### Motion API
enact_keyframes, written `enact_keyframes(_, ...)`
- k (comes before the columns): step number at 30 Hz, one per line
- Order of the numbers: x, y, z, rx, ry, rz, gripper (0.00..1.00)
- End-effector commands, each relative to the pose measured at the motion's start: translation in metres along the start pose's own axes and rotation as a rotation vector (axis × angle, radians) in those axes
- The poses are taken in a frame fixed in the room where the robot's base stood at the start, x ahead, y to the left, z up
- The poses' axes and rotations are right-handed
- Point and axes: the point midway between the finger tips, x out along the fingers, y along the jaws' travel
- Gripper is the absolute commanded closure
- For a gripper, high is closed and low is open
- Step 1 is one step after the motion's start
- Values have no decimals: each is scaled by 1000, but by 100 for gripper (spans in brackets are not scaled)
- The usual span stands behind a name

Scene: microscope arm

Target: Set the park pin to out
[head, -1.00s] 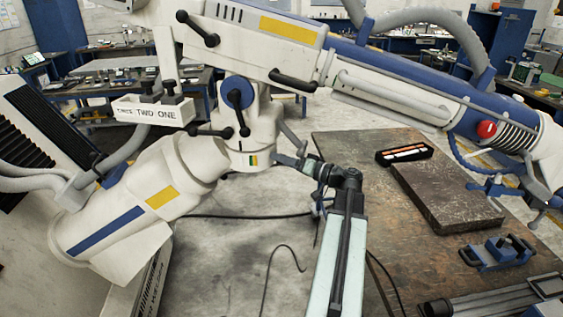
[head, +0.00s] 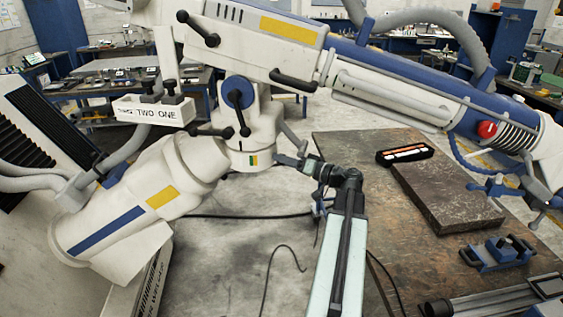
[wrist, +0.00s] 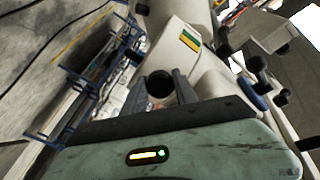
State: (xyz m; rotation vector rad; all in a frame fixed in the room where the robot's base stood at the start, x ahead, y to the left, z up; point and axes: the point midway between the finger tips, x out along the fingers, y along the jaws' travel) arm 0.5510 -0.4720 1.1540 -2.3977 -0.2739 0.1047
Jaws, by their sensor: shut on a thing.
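The large white and blue microscope arm fills the head view, with a joint housing (head: 253,157) at its middle that bears a small green and yellow mark. My gripper (head: 281,160) reaches this housing from the right, low on its side. In the wrist view my gripper (wrist: 160,90) is shut on a dark round knob (wrist: 160,81), which I take to be the park pin. The knob sits between the two grey fingers, against the white housing (wrist: 190,48). In the head view the knob is hidden by the fingers, and its travel cannot be read.
Black clamp levers (head: 240,112) stick out above my gripper. A white box marked TWO ONE (head: 153,109) carries black knobs at the left. A workbench (head: 335,142) on the right holds a dark plate (head: 445,195) and a blue vise (head: 497,253). Cables lie on the floor.

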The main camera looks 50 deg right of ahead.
Motion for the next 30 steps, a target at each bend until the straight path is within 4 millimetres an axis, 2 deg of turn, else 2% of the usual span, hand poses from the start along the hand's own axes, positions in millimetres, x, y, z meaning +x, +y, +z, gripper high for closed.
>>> enact_keyframes(23, -1, 0, 0, 0, 0, 1, 100)
enact_keyframes(30, -22, 1, 0, 0, 1, 2, 100)
